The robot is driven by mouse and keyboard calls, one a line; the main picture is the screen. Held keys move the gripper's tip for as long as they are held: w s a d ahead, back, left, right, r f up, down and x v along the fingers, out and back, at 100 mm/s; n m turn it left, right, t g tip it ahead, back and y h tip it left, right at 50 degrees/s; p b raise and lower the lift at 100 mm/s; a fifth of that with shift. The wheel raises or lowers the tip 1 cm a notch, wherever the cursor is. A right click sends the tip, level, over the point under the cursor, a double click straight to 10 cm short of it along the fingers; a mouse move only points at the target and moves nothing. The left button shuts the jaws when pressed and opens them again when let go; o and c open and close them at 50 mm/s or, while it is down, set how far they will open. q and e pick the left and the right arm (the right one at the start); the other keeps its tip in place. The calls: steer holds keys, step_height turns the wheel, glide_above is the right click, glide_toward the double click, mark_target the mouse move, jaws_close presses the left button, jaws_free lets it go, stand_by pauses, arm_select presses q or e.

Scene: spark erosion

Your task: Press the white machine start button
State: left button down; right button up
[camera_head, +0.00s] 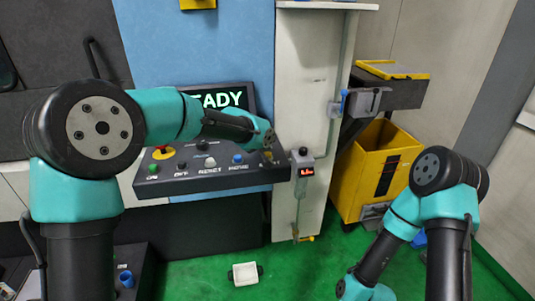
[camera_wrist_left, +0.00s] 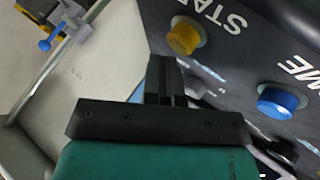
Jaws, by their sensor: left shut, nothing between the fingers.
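The dark control panel (camera_head: 215,175) has a row of buttons along its front. A yellow button (camera_wrist_left: 184,38) with lettering beginning "STA" shows in the left wrist view; in the head view it is mostly hidden around my gripper tip. A blue button (camera_wrist_left: 277,101), lettered "...ME", sits beside it and also shows in the head view (camera_head: 238,158). A whitish button (camera_head: 210,162) is further left. My left gripper (camera_head: 268,136) is shut and empty over the panel's right end. Its fingertips (camera_wrist_left: 164,66) appear close to the yellow button; contact cannot be told. My right gripper is out of view.
A screen (camera_head: 236,98) reading "EADY" is partly hidden behind my left arm. A yellow bin (camera_head: 372,170) stands further right. A white block (camera_head: 245,273) lies on the green floor.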

mark_target(265, 153)
arm_select(q)
steer(key=shift+f, duration=0.4)
stand_by(0.7)
steer(key=shift+r, duration=3.35)
